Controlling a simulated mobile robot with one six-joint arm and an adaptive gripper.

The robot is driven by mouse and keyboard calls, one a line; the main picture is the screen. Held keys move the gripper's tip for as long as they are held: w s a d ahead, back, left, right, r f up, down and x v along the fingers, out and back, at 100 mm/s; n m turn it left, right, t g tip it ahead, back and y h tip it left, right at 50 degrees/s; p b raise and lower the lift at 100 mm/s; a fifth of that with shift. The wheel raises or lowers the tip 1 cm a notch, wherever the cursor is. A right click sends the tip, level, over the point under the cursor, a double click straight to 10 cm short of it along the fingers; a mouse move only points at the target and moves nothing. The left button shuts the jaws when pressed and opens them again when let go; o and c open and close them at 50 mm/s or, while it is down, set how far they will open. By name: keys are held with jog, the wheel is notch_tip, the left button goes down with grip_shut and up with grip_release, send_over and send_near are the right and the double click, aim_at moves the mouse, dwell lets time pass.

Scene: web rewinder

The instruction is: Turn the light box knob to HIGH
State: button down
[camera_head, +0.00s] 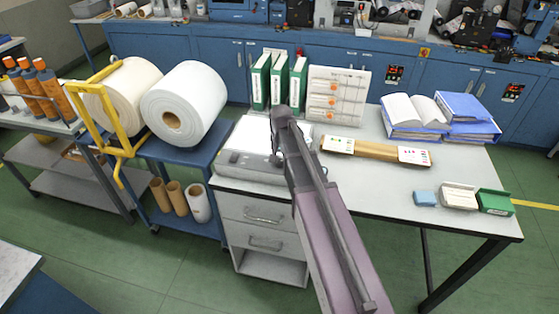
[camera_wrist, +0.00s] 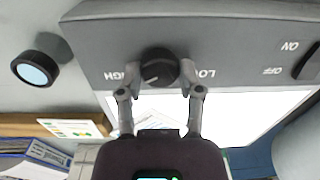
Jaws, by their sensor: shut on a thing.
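The light box (camera_head: 236,163) is a grey unit with a bright white top, at the left end of the grey table. In the wrist view its grey front panel (camera_wrist: 230,35) appears upside down. The black round knob (camera_wrist: 158,66) sits on it between the printed words HIGH, at picture left, and LOW, at picture right. A pale mark on the knob lies toward its lower left, on the HIGH side. My gripper (camera_wrist: 160,78) has one finger on each side of the knob and is shut on it. In the head view my arm hides the knob.
A black ON/OFF switch (camera_wrist: 309,62) is on the same panel. A dark cylinder with a bluish lens (camera_wrist: 36,68) is beside the box. Green binders (camera_head: 280,80) stand behind it; a brown strip (camera_head: 375,150) lies to the right. White rolls (camera_head: 185,103) are at left.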

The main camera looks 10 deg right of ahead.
jog(key=shift+s, duration=0.15)
jog(key=shift+c, duration=1.3)
grip_release()
jog(key=shift+n, duration=0.4)
